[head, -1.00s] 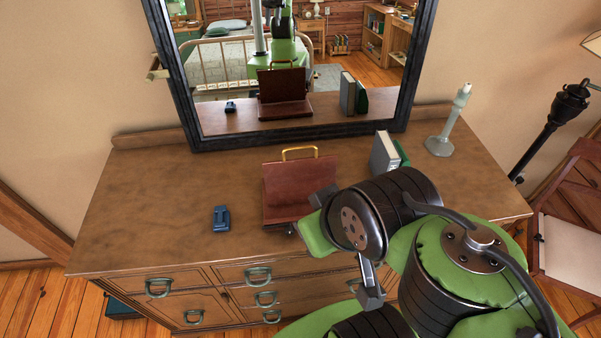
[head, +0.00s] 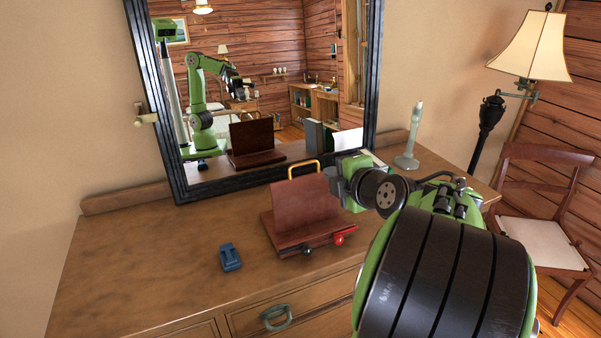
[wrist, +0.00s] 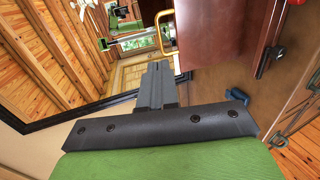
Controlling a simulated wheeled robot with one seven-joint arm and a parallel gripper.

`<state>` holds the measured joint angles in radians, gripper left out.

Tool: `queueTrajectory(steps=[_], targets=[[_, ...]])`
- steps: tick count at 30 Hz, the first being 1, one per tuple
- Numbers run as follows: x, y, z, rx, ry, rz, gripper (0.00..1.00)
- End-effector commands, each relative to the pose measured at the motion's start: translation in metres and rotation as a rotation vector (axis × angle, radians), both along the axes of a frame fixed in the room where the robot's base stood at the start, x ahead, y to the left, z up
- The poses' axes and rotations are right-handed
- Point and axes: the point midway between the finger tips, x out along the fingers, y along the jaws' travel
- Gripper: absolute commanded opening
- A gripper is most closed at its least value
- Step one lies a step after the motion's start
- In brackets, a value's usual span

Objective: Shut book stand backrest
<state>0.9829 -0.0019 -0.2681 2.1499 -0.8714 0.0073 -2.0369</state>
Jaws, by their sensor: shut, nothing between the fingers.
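The book stand (head: 300,238) is red-brown wood on the dresser top, with its backrest (head: 303,200) raised and leaning a little back. A yellow handle (head: 303,166) shows at the backrest's top. A black knob and a red knob sit along its front. My gripper (head: 334,183) is at the backrest's right edge, near its upper half; I cannot tell whether it touches. In the wrist view the fingers (wrist: 155,85) are shut with nothing between them, close to the yellow handle (wrist: 163,32) and the backrest (wrist: 215,35).
A blue object (head: 230,257) lies left of the stand on the dresser (head: 150,260). A black-framed mirror (head: 150,130) stands behind. Books (head: 376,160) and a pale candlestick (head: 409,138) are to the right. The dresser's left side is clear.

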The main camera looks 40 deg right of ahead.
Motion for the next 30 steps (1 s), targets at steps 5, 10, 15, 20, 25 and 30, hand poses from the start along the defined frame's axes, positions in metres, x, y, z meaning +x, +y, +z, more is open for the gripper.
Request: queueTrajectory(steps=[5, 10, 15, 20, 25, 30], targets=[[0.036, -0.009, -0.013, 0.003, 0.003, 0.005, 0.00], [0.070, -0.019, -0.027, 0.004, 0.004, 0.005, 0.00], [0.097, -0.026, -0.037, 0.004, 0.002, 0.003, 0.00], [0.108, -0.030, -0.042, 0.003, 0.002, 0.001, 0.00], [0.109, -0.031, -0.043, 0.002, 0.001, 0.002, 0.00], [0.109, -0.031, -0.043, 0.003, 0.003, 0.002, 0.00]])
